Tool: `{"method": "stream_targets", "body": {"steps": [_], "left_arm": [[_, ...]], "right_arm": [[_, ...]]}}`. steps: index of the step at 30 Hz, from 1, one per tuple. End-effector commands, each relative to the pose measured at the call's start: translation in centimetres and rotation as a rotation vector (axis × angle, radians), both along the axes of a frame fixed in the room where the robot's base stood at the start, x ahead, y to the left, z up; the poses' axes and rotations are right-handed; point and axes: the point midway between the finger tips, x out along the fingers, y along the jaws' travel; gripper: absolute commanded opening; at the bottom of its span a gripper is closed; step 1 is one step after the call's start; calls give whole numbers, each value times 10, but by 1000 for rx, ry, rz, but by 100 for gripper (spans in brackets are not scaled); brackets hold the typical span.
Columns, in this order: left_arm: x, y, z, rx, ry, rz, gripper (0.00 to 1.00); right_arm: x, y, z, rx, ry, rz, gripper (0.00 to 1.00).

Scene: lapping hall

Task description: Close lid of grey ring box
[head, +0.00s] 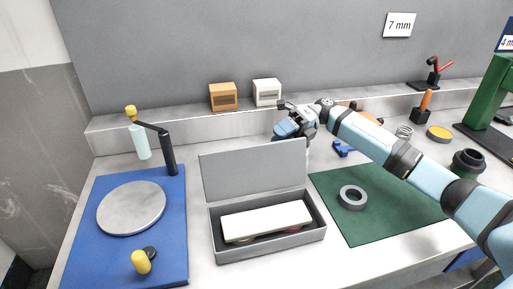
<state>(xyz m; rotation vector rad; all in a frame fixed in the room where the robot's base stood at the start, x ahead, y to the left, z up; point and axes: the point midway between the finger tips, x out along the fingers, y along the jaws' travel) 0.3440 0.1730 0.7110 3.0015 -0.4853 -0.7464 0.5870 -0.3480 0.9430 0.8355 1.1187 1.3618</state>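The grey ring box (268,253) stands on the bench in the middle, between a blue mat and a green mat. Its lid (252,172) is raised about upright along the back edge. A long cream block (266,219) lies inside and covers most of the interior; small reddish and yellowish bits show beneath its front edge. My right gripper (288,122) is just behind the lid's upper right corner, with its arm coming in from the right. Its fingers are small and partly hidden, so I cannot tell their opening or whether they touch the lid. My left gripper is not in view.
The blue mat (78,232) at left holds a round grey plate (131,207) and a yellow-handled piece (141,262). A grey ring (352,197) lies on the green mat (376,228). Orange (223,97) and white (267,92) boxes stand on the back ledge.

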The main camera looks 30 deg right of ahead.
Motion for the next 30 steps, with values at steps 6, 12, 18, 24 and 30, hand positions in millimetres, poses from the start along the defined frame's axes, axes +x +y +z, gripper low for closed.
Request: {"method": "stream_targets", "body": {"steps": [6,12,18,24,30], "left_arm": [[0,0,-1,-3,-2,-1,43],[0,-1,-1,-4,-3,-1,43],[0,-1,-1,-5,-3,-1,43],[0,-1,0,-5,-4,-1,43],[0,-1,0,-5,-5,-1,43]], "right_arm": [[-5,44,-6,1,-1,0,38],[-8,67,-9,0,1,0,38],[-9,73,-9,-1,0,-1,38],[-9,73,-9,-1,1,-1,36],[-9,73,-9,-1,1,-1,0]]}}
